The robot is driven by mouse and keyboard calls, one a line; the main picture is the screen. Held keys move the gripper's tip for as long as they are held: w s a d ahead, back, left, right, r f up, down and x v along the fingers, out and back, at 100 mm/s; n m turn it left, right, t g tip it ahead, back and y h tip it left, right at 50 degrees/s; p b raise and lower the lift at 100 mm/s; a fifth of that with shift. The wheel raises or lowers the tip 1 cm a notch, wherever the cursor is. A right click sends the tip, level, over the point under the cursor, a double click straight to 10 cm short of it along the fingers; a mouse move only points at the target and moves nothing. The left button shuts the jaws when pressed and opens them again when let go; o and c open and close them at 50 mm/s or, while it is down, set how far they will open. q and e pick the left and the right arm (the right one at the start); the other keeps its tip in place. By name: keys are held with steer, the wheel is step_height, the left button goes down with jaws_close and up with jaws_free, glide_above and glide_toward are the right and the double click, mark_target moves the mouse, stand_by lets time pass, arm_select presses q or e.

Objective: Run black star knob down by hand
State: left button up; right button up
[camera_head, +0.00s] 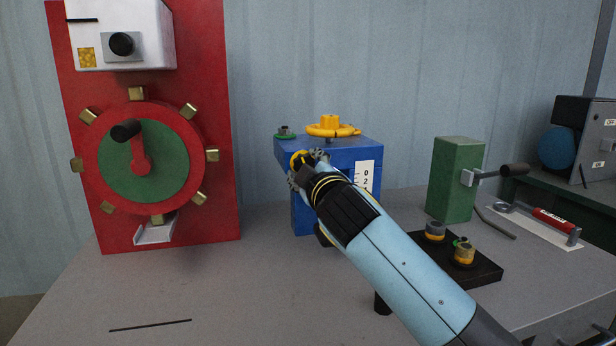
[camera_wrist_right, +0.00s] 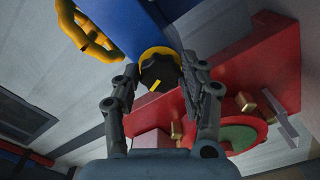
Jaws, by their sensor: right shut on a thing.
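The black star knob (camera_wrist_right: 157,72) has a yellow pointer mark and sits in a yellow ring on the face of the blue box (camera_wrist_right: 120,20). In the head view the blue box (camera_head: 342,152) stands mid-table, and my gripper covers the knob. My right gripper (camera_head: 304,170) is at the left part of the box's front. In the right wrist view the fingers of the gripper (camera_wrist_right: 160,76) stand on either side of the knob, shut on it. My left gripper is not in view.
A yellow handwheel (camera_head: 330,127) tops the blue box beside a green knob (camera_head: 285,132). A red panel (camera_head: 215,60) with a green-faced wheel stands left. A green block (camera_head: 457,180) with a crank and a black tray (camera_head: 488,272) are right. The front left table is mostly clear.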

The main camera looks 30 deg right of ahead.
steer(key=shift+f+m+b, duration=0.15)
steer(key=shift+m+b, duration=0.65)
steer(key=shift+m, duration=1)
steer(key=shift+f+m+b, duration=0.15)
steer(key=shift+m+b, duration=0.65)
steer(key=shift+m, duration=1)
steer(key=o, duration=1.2)
steer(key=shift+a+r, duration=0.1)
steer(key=shift+r, duration=0.05)
steer(key=v, duration=1.2)
